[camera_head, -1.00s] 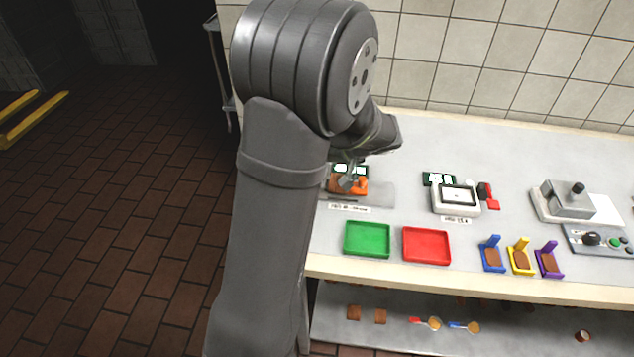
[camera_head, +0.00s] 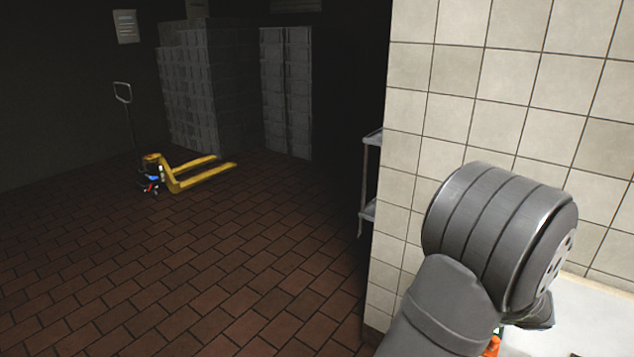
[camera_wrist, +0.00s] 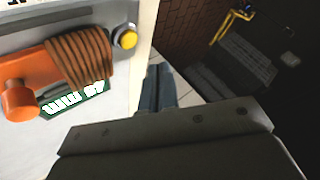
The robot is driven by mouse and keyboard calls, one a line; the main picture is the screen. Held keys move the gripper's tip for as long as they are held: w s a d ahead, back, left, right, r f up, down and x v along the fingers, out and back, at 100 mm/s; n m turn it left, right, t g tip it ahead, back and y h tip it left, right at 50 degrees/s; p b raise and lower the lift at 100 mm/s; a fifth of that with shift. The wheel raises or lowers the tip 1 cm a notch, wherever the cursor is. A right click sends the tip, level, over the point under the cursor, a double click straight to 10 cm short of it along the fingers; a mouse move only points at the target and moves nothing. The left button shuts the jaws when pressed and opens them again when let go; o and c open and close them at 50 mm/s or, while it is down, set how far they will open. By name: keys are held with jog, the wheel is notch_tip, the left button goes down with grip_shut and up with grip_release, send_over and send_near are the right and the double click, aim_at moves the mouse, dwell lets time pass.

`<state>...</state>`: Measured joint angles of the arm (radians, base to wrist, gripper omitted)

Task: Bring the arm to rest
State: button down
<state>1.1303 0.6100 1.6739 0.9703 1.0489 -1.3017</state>
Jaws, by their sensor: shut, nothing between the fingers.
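My gripper (camera_wrist: 160,84) shows in the wrist view, its narrow grey fingers together and empty. They point up the picture, just right of the counter's pale edge. An orange device (camera_wrist: 30,68) with a brown ribbed part (camera_wrist: 80,50) lies to the left of the fingers, apart from them. In the head view my arm fills the lower right and hides my gripper. A small bit of orange (camera_head: 492,346) shows beside the arm at the bottom edge.
A yellow button (camera_wrist: 127,39) and a green label (camera_wrist: 75,101) sit near the orange device. In the head view, a tiled wall (camera_head: 450,80) stands behind my arm. A yellow pallet jack (camera_head: 185,175) stands on the open brick floor (camera_head: 220,260) at the left.

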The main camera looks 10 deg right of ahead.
notch_tip(320, 180, up, 6)
jog(key=shift+f, duration=0.1)
jog(key=shift+f, duration=0.1)
dwell(0.3)
